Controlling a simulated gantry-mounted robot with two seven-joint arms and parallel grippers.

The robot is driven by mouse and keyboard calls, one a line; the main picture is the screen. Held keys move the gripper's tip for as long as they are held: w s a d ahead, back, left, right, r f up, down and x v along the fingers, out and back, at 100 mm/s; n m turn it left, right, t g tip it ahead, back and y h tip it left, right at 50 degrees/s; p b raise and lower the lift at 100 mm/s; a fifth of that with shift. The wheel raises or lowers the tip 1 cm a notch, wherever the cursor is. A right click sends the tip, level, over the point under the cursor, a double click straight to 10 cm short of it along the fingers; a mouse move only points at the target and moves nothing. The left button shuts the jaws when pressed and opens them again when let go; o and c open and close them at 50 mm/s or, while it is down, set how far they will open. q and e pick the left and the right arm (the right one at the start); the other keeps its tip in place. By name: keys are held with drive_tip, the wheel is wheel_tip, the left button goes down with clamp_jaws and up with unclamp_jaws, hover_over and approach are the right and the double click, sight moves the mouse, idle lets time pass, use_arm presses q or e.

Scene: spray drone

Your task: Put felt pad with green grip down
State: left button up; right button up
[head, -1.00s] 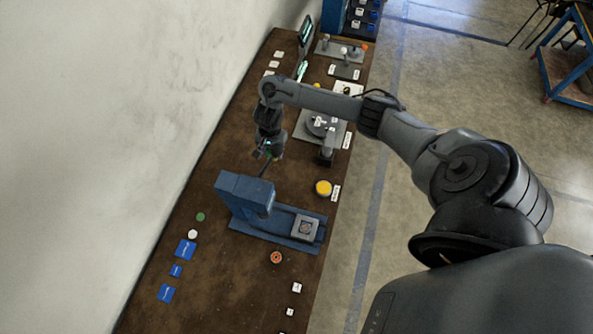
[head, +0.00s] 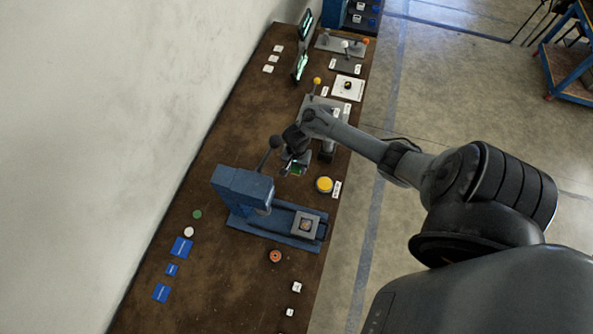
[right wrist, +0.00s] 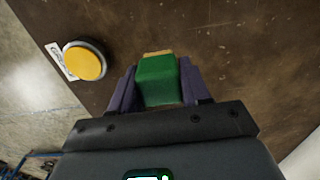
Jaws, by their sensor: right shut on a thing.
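The felt pad with green grip shows in the right wrist view as a green block (right wrist: 158,80) with a tan edge at its far end. My right gripper (right wrist: 160,88) is shut on the green block, one finger on each side. In the head view my right gripper (head: 294,168) is above the table between the blue press and the yellow button, with a bit of green at its tip. I cannot tell whether the pad touches the table. My left gripper is not in view.
The blue press (head: 243,187) with its dark lever stands close by at the left. A yellow round button (head: 324,184) is just right of the gripper. The brown table (head: 215,272) has blue cards, white labels and an orange-red disc (head: 275,256) nearer the front.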

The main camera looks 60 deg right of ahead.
sight(297, 172)
drive_tip(key=shift+f+b, duration=0.85)
drive_tip(key=shift+f, duration=1.4)
drive_tip(key=o, duration=1)
drive_tip(key=shift+f, duration=0.1)
wheel_tip(297, 172, up, 11)
drive_tip(key=p, duration=0.5)
drive_tip(key=shift+f, duration=0.1)
drive_tip(key=shift+r+p, duration=0.65)
drive_tip(key=shift+r, duration=0.1)
